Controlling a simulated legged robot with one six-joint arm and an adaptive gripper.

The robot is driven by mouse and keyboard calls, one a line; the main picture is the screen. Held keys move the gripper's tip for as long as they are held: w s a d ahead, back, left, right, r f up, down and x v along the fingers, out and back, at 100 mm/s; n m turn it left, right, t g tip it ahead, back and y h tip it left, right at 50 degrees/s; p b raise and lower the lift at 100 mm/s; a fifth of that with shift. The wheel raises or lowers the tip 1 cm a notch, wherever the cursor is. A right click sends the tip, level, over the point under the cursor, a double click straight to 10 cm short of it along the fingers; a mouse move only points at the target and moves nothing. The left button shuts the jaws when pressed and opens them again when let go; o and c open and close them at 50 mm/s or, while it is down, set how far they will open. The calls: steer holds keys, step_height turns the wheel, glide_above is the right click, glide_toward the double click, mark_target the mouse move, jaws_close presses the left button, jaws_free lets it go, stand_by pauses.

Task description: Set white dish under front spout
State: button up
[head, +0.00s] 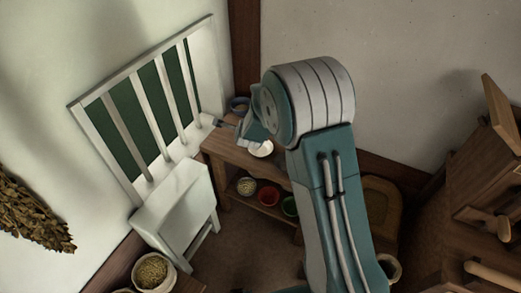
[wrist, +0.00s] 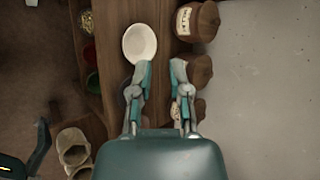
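The white dish (head: 261,149) stands on top of a wooden shelf unit (head: 222,146), partly hidden by my arm in the head view. In the wrist view the white dish (wrist: 140,43) lies beyond my fingertips, toward the left finger. My gripper (wrist: 162,66) is open with nothing visible between its fingers. I cannot clearly make out the front spout; wooden fittings (head: 492,226) project from a wooden piece at the right.
A lower shelf holds a grain bowl (head: 246,186), a red bowl (head: 268,196) and a green bowl (head: 290,205). Brown jars, one labelled (wrist: 196,20), line the wall side.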

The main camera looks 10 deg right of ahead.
step_height(320, 180, down, 9)
steer(key=w+m+h, duration=0.1)
steer(key=w+m, duration=0.1)
steer(key=m, duration=0.2)
steer(key=m+h, duration=0.2)
steer(key=m, duration=0.2)
glide_toward(261, 149)
steer(key=shift+t, duration=0.4)
steer(key=a, duration=0.1)
steer(key=a+f, duration=0.1)
steer(key=a, duration=0.2)
steer(key=shift+s+f, duration=0.1)
steer(key=shift+f, duration=0.2)
steer(key=shift+r+x, duration=0.2)
steer(key=shift+x, duration=2.55)
jaws_close()
